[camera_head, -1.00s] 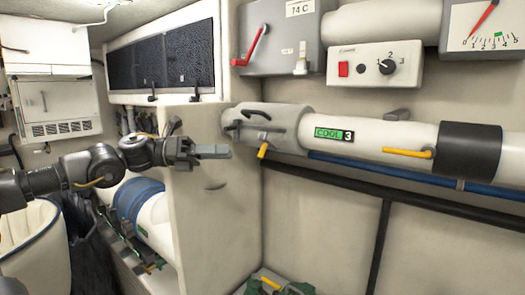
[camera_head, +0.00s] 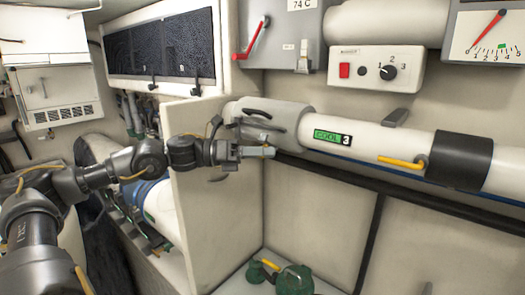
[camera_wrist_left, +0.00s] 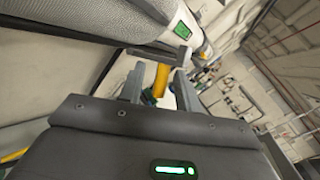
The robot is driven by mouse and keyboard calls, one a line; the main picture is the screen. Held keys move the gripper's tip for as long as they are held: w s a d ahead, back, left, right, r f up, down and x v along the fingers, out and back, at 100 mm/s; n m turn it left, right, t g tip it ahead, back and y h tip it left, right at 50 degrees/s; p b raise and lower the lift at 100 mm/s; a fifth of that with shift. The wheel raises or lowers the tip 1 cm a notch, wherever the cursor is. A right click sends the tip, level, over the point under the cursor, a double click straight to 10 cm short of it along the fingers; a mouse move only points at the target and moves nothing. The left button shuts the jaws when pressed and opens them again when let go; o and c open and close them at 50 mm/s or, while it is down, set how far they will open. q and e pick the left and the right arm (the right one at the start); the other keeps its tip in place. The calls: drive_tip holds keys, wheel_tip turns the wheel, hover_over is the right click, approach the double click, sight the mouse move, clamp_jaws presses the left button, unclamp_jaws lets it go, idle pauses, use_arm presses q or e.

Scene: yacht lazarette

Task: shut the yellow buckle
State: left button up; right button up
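The yellow buckle (camera_wrist_left: 160,80) hangs below a grey clamp sleeve (camera_head: 270,118) on the white pipe. In the left wrist view it stands between the two fingers of my left gripper (camera_wrist_left: 159,84). The fingers are apart, with a gap beside the buckle; I cannot tell whether either touches it. In the head view my left gripper (camera_head: 266,152) is just under the sleeve's left end and hides the buckle. My right gripper is not in view.
The white pipe (camera_head: 375,139) carries a green label and, farther right, another yellow handle (camera_head: 402,162) beside a black band (camera_head: 459,160). A control box (camera_head: 376,68) and a gauge hang above. A pale partition (camera_head: 210,200) stands below my left gripper. Green objects (camera_head: 294,280) lie low down.

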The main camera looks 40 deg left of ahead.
sight(265, 138)
use_arm(q)
clamp_jaws()
drive_tip(key=shift+r, duration=0.1)
drive_tip(key=shift+r+p, duration=0.2)
drive_tip(key=shift+p, duration=0.35)
drive_tip(key=r+n+g+y+p, duration=0.1)
drive_tip(key=n+p, duration=0.1)
drive_tip(key=p, duration=0.3)
drive_tip(key=r+n+g+y+p, duration=0.1)
drive_tip(key=r+p, duration=0.1)
drive_tip(key=p, duration=0.3)
drive_tip(key=shift+w+n+g+p, duration=0.3)
drive_tip(key=shift+w+n+g, duration=0.1)
drive_tip(key=shift+w+n+g+y+p, duration=0.2)
drive_tip(key=shift+n+g+y+p, duration=0.15)
drive_tip(key=shift+n+g, duration=0.2)
drive_tip(key=shift+w+r+n+g+y, duration=0.25)
drive_tip(key=shift+w+n+g, duration=0.25)
drive_tip(key=shift+n+g, duration=0.55)
